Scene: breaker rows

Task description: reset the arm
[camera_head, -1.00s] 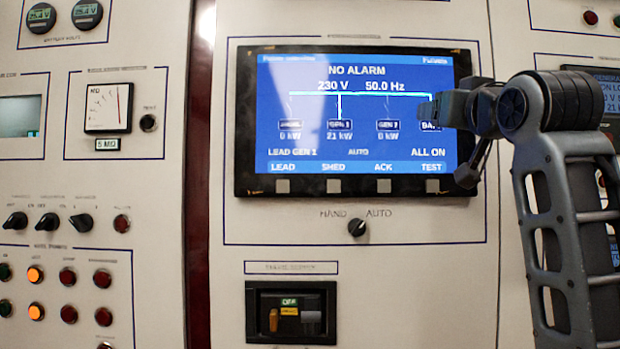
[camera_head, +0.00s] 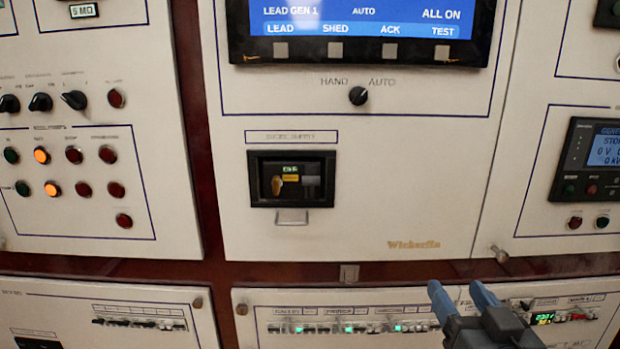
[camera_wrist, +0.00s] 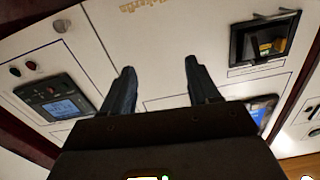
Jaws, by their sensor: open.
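My gripper (camera_head: 458,294) is open at the lower right of the head view, its two blue-grey fingers spread and empty. It is in front of the lower breaker row panel (camera_head: 258,297). In the wrist view my gripper (camera_wrist: 157,85) also shows two separate fingers with nothing between them. The wrist camera faces the panels upside down, with the recessed breaker unit (camera_wrist: 284,38) at upper right. In the head view the breaker unit (camera_head: 291,179) sits mid-panel.
The main display (camera_head: 355,20) is at the top, with the HAND/AUTO knob (camera_head: 358,96) below it. A smaller controller screen (camera_head: 605,147) is at right. Lit and unlit buttons (camera_head: 74,154) are at left. A small latch knob (camera_head: 499,254) sticks out near my fingers.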

